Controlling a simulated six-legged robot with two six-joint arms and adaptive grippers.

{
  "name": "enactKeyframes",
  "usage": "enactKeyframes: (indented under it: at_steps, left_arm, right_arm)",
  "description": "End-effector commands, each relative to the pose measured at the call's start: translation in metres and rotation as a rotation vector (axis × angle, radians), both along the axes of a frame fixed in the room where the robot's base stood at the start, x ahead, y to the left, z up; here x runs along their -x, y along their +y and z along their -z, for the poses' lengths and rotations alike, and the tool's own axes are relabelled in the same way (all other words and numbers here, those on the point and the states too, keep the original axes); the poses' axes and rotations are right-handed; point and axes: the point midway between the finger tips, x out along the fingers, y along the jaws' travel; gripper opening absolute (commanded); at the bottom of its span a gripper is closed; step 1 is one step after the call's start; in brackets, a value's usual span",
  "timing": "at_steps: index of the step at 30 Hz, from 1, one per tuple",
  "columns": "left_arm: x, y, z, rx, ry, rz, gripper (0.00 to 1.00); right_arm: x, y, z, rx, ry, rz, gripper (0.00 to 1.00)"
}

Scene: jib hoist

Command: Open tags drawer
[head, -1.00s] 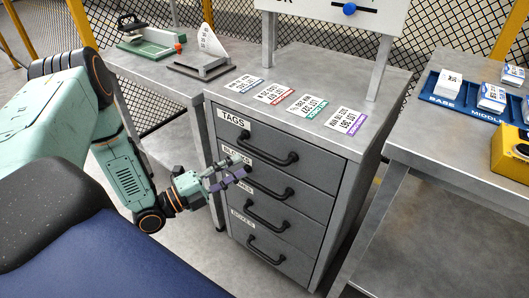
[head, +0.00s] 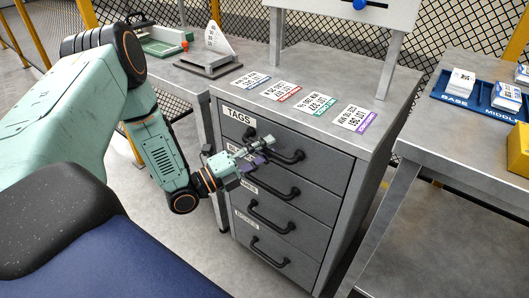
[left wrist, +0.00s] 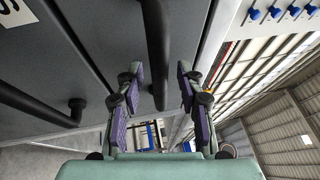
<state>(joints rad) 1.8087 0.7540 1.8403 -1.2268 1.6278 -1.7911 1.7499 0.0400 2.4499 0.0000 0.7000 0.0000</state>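The tags drawer (head: 315,160) is the top drawer of a grey cabinet, under the label "TAGS". It is shut flush and has a black bar handle (head: 288,157). My left gripper (head: 262,148) is in front of this drawer, at the handle's left part. In the left wrist view its two fingers (left wrist: 158,100) are spread, and the top handle's bar (left wrist: 157,45) runs down between them in the picture. Neither finger clearly touches the bar. A lower drawer's handle (left wrist: 40,105) shows on the left. My right gripper is in neither view.
Several drawers with like handles sit below, such as the lowest one (head: 268,252). Printed cards (head: 319,103) lie on the cabinet top. A side table with a blue tray (head: 450,95) and yellow box (head: 518,150) stands at right. A bench with a green device (head: 160,42) is at left.

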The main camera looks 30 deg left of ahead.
Motion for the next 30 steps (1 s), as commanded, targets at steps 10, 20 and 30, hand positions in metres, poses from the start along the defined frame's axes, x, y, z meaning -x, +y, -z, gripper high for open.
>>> enactKeyframes:
  at_steps: [10, 20, 30]
  left_arm:
    - [-0.0005, -0.0003, -0.0005, 0.0, 0.0, 0.0, 0.28]
    - [-0.0005, -0.0002, -0.0004, 0.0, 0.0, 0.0, 0.0]
    - [-0.0004, -0.0001, -0.0003, 0.0, 0.0, -0.001, 0.0]
  right_arm:
    - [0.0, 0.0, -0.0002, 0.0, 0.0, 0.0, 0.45]
    - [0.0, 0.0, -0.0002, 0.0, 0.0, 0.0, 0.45]
    - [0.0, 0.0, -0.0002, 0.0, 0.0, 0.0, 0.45]
